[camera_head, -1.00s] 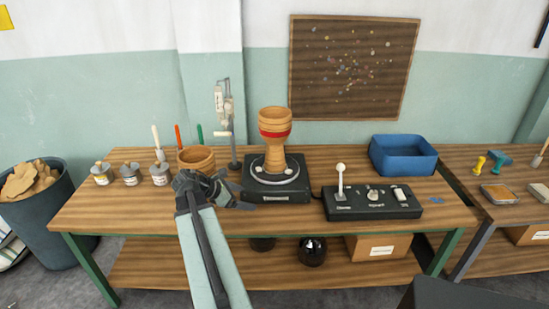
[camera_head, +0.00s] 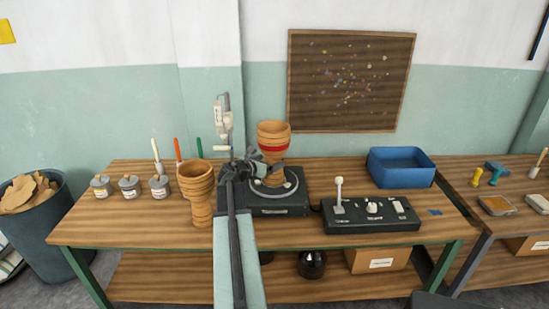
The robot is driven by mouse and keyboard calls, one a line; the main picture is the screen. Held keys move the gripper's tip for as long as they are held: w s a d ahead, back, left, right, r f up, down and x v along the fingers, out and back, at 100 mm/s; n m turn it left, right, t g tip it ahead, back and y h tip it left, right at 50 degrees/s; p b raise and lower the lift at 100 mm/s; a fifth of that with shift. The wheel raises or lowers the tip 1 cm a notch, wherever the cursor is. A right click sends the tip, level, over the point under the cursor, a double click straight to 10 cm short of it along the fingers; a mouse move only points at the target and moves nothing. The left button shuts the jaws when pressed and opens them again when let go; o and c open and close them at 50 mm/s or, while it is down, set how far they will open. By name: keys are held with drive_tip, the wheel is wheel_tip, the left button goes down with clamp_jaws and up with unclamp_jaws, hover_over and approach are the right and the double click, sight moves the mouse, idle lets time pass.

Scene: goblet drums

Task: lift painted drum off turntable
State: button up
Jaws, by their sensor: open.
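The painted drum (camera_head: 273,137) is a wooden goblet drum with a red band. It stands upright on the round plate of the black turntable (camera_head: 285,209). My gripper (camera_head: 257,167) is open at the left side of the drum, at the height of its narrow waist. The gripper hides part of the waist and the left part of the turntable. I cannot tell whether the fingers touch the drum.
An unpainted wooden drum (camera_head: 196,192) stands just left of my arm. A control box (camera_head: 370,214) with an upright white lever sits right of the turntable. A blue bin (camera_head: 402,168) stands behind it. Paint jars (camera_head: 130,187) line the left side.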

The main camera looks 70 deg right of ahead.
sight(270, 161)
drive_tip(key=b+x, duration=0.1)
drive_tip(key=x, duration=0.3)
drive_tip(key=shift+d+f, duration=0.15)
drive_tip(key=shift+f, duration=0.05)
drive_tip(key=shift+r, duration=0.1)
clamp_jaws()
drive_tip(key=shift+w+r, duration=0.1)
